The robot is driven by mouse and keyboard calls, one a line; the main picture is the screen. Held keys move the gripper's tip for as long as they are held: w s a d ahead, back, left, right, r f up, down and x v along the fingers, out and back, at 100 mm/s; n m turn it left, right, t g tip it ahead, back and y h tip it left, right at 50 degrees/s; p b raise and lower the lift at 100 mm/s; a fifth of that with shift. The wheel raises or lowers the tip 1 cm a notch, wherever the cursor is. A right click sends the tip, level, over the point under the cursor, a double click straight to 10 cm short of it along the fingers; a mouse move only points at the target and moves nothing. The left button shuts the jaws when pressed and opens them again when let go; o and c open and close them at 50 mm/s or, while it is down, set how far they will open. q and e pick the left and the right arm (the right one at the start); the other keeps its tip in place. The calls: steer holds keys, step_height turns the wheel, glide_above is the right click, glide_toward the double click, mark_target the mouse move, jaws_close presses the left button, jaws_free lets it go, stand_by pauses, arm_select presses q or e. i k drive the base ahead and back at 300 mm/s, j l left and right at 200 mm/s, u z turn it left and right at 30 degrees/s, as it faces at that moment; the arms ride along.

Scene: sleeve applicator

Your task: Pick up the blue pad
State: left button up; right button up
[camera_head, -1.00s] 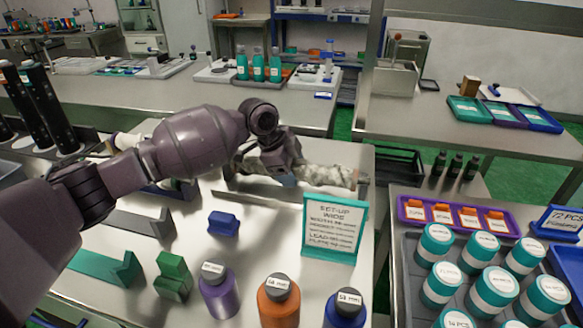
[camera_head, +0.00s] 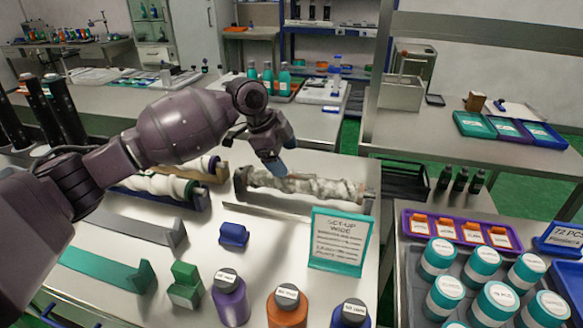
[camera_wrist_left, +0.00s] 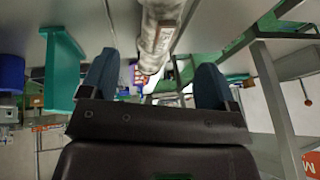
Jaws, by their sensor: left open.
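The blue pad (camera_head: 233,235) is a small block with a raised top, lying on the steel table left of the teal-framed sign. My left gripper (camera_head: 278,172) is beyond it and to its right, near the speckled roller, with its dark blue fingers pointing down. It is apart from the pad and empty. In the left wrist view the two fingers (camera_wrist_left: 155,78) stand wide apart, with the roller (camera_wrist_left: 160,30) showing between and beyond them. I cannot make out the pad for sure there. My right gripper does not show.
The teal-framed sign (camera_head: 339,243) stands right of the pad. A green block (camera_head: 185,287), a purple bottle (camera_head: 231,305) and an orange bottle (camera_head: 287,312) stand in front. A grey bracket (camera_head: 150,232) lies left. White rollers (camera_head: 160,185) lie behind. Bare table surrounds the pad.

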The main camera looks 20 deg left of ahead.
mark_target(233, 234)
steer(key=k, duration=1.5)
